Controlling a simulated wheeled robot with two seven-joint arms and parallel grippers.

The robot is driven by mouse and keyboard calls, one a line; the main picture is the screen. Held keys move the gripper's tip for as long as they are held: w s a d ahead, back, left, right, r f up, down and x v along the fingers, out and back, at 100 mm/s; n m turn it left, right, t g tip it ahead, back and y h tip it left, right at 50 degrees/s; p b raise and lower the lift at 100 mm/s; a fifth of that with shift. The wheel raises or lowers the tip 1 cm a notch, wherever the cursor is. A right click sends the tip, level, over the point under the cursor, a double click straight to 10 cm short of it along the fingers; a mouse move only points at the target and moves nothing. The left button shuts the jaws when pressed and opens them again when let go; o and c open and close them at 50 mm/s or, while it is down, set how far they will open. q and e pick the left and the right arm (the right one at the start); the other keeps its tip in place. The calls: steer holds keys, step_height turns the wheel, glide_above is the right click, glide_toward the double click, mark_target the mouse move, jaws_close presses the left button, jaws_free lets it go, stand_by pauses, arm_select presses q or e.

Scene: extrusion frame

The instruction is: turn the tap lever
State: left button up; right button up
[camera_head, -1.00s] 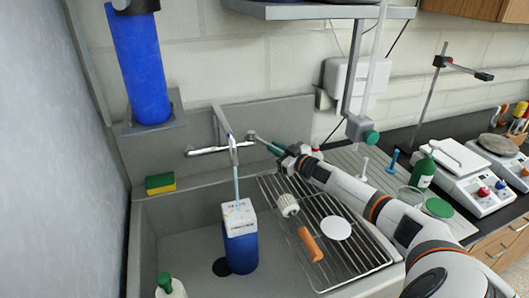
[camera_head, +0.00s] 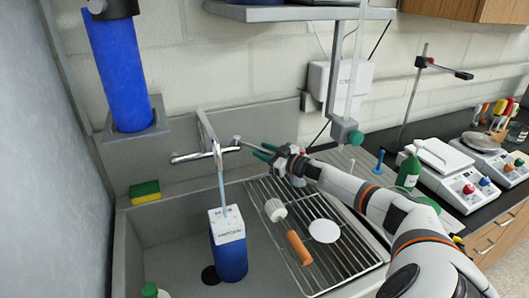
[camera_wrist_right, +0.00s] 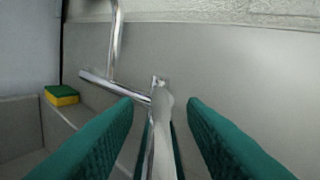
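The chrome tap (camera_head: 197,155) is on the sink's back wall, and its lever (camera_head: 238,141) is at its right end. A thin pale-blue stream (camera_head: 221,182) runs from the spout to a blue container (camera_head: 230,258) with a white top. My right gripper (camera_head: 257,149) is just right of the lever, its green fingers apart. In the right wrist view, a pale grey lever-like part (camera_wrist_right: 163,108) shows between the open fingertips (camera_wrist_right: 160,103), with gaps visible on both sides. My left gripper is not in view.
A wire rack (camera_head: 315,240) with a white-capped item, an orange item and a white disc lies right of the basin. A yellow-green sponge (camera_head: 145,192) sits on the left ledge. A blue cylinder (camera_head: 122,75) stands in a holder upper left. A shelf (camera_head: 300,13) hangs above.

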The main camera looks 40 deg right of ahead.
steer(key=shift+s+d+f, duration=0.1)
steer(key=shift+s, duration=0.45)
steer(key=s+d, duration=0.1)
steer(key=s, duration=0.9)
steer(key=shift+s+d, duration=0.35)
steer(key=shift+s, duration=0.05)
